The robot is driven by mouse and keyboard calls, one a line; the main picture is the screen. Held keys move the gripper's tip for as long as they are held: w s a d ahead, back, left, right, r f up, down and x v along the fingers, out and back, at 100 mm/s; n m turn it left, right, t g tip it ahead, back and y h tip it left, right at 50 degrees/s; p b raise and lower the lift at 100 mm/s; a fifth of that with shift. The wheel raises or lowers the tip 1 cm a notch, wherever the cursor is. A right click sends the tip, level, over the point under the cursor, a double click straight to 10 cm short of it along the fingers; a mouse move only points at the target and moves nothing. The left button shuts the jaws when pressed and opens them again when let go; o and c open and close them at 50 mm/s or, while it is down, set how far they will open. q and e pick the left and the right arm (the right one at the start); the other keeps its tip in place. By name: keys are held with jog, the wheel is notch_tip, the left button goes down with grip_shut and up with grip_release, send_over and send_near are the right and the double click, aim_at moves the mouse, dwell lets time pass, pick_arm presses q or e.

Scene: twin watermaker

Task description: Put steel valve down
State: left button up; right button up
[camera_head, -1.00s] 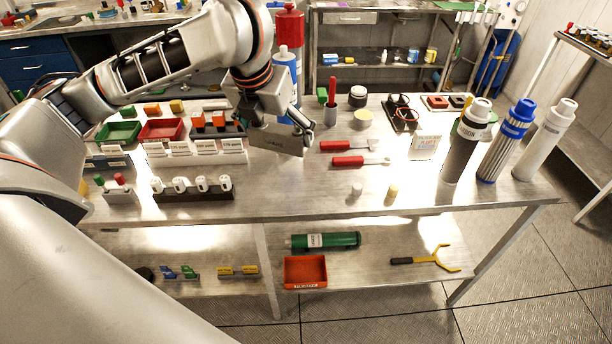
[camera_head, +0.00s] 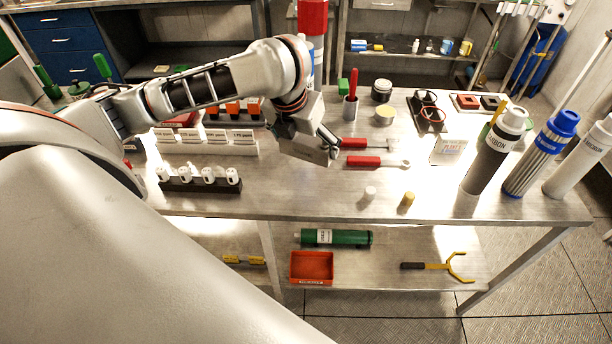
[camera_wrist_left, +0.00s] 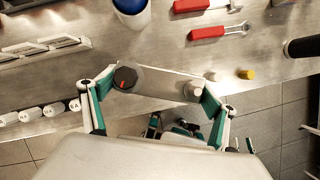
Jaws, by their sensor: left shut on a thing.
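The steel valve (camera_wrist_left: 160,86) is a pale grey bar between the fingers of my left gripper (camera_wrist_left: 154,94) in the left wrist view. It has a dark round knob with a red mark at its left end and a small pale round stub at its right end. The gripper is shut on it. In the head view my left gripper (camera_head: 322,150) is over the workbench (camera_head: 300,195), left of the red-handled tools. My right gripper is not in view.
Red-handled tools (camera_head: 367,161) lie right of the gripper. A cup (camera_head: 349,110) stands behind it. A white-capped row (camera_head: 205,184) and a labelled rack (camera_head: 230,149) are on the left. A small white cylinder (camera_head: 369,193) and a yellow one (camera_head: 408,199) stand near the front edge. Tall filters (camera_head: 495,150) are at right.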

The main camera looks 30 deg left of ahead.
pick_arm(q)
notch_tip(320, 180, down, 11)
jog(key=shift+w+f, duration=0.1)
jog(key=shift+f, duration=0.1)
dwell(0.4)
jog(key=o, duration=1.7)
jog(key=shift+f, duration=0.15)
jog(key=v, duration=1.2)
